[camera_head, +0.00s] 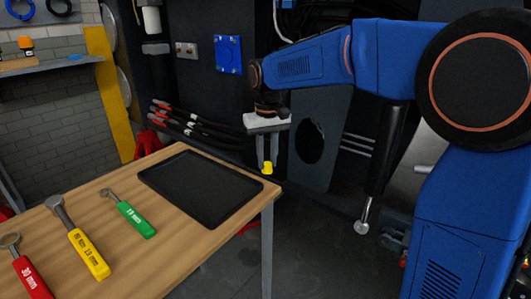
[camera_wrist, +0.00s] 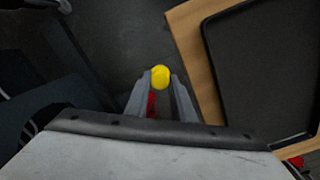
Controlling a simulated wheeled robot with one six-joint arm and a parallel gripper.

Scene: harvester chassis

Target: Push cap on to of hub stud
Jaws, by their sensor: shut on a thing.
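A small yellow cap (camera_head: 267,168) is held between the fingertips of my gripper (camera_head: 266,161). My gripper points down, just beyond the right back corner of the wooden table. In the wrist view the round yellow cap (camera_wrist: 160,77) sits between the two grey fingers of my gripper (camera_wrist: 159,82), with dark floor beyond it. I cannot make out a hub stud for certain in either view.
A black tray (camera_head: 253,197) lies on the wooden table (camera_head: 165,262). Green (camera_head: 137,221), yellow (camera_head: 90,255) and red (camera_head: 33,281) wrenches lie to its left. Dark machine panels stand behind my gripper, with red-ended hoses (camera_head: 185,122) at left.

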